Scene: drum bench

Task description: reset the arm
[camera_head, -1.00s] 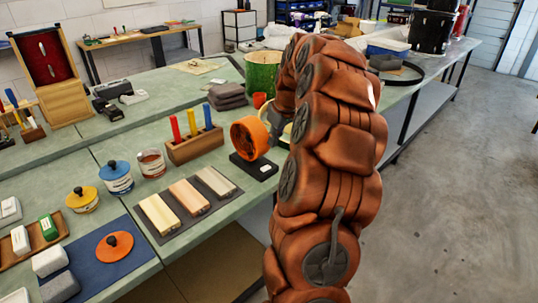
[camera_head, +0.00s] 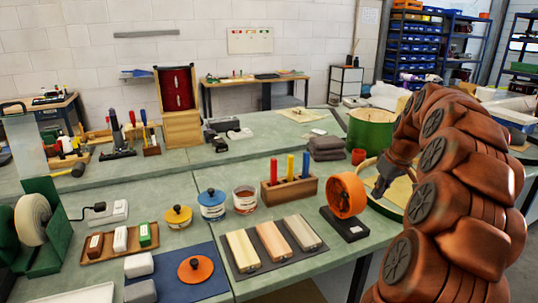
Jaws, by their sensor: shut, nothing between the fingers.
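My arm rises at the right and arches over. My gripper (camera_head: 380,190) hangs from its far end, dark grey and small in view, with its tips over the round shallow pan or hoop (camera_head: 374,206) at the right of the bench. The fingers look closed and hold nothing that I can see. I cannot tell whether the tips touch the pan. My arm hides part of the pan's right side.
An orange ring on a black stand (camera_head: 345,201) is just left of my gripper. A green drum (camera_head: 370,131) stands behind it. A wooden block with coloured tools (camera_head: 289,190) and a mat with wooden blocks (camera_head: 270,248) lie further left.

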